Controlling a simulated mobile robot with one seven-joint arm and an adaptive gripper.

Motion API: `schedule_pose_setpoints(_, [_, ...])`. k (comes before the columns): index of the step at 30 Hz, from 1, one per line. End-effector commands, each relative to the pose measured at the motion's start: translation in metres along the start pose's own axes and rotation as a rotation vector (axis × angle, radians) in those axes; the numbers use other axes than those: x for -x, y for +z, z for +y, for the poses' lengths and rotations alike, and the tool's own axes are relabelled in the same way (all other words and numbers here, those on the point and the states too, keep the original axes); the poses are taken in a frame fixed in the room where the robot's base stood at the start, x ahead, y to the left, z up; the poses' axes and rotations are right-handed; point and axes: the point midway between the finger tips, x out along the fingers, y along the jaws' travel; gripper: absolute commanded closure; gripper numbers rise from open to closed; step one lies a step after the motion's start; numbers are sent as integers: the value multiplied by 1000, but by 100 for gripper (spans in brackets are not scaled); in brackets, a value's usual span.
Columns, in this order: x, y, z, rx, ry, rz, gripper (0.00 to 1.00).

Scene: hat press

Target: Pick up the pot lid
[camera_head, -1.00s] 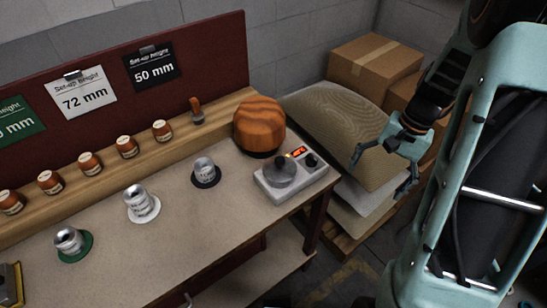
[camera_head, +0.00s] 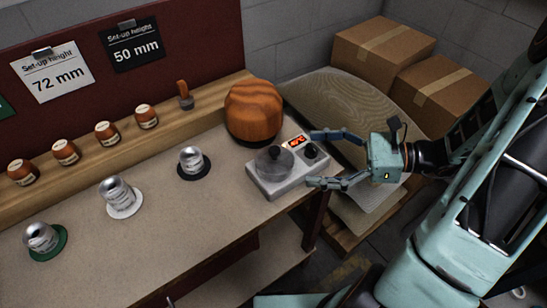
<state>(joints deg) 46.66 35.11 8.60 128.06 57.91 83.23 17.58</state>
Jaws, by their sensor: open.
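The pot lid (camera_head: 272,163) is a grey, see-through round piece with a small dark knob on top. It sits at the left part of a light grey hot plate (camera_head: 282,184) with a lit orange display and a dark dial. What lies under the lid is hard to tell. My gripper (camera_head: 314,159) is open and empty. It points left, with one finger near the display and the other by the hot plate's right front corner. The fingertips are to the right of the lid and apart from it.
A round wooden block (camera_head: 253,112) stands just behind the hot plate. Metal cups on coloured discs, such as the one on a black disc (camera_head: 191,160), stand to the left. Sacks (camera_head: 350,108) and cardboard boxes (camera_head: 383,55) are beyond the bench (camera_head: 215,217) on the right.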

Motion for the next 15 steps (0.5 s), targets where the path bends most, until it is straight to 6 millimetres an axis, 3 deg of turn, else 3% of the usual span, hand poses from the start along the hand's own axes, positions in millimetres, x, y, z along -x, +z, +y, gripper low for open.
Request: schedule_pose_setpoints(15, [-63, -4, -3, 2, 5, 3, 14])
